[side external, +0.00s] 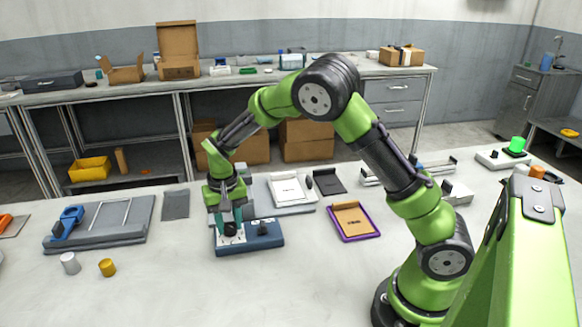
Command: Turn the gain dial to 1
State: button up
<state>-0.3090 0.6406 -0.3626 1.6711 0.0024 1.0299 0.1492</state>
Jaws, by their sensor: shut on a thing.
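A blue control box (262,242) stands on the table below my gripper, with a pale panel on the left part of its top. My gripper (230,230) points straight down and is shut on the black left dial (231,229), with a teal finger on either side. A second black knob (263,229) sits free on the right part of the box. Labels and the dial's pointer are too small to read, so I cannot tell which number it faces or which knob is marked gain.
Close behind the box lies a grey tray with a white clipboard (288,189). A purple-edged clipboard (352,221) lies to the right. A grey board with a blue clamp (68,222) and two small cylinders (70,263) (107,267) are left. The table front is clear.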

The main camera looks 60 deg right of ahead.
aim_at(229, 224)
jog(key=o, duration=1)
jog(key=shift+o, duration=0.2)
jog(key=shift+r, duration=0.1)
notch_tip(229, 224, up, 17)
jog(key=s+r+n+t+y, duration=0.1)
jog(key=s+t, duration=0.2)
jog(key=s, duration=0.8)
jog(key=s+a+r+n+t+y, duration=0.1)
jog(key=s+t, duration=0.3)
jog(key=s, duration=0.6)
jog(key=shift+s+a+r+n, duration=0.25)
jog(key=shift+s+r+n, duration=0.15)
jog(key=shift+r, duration=0.15)
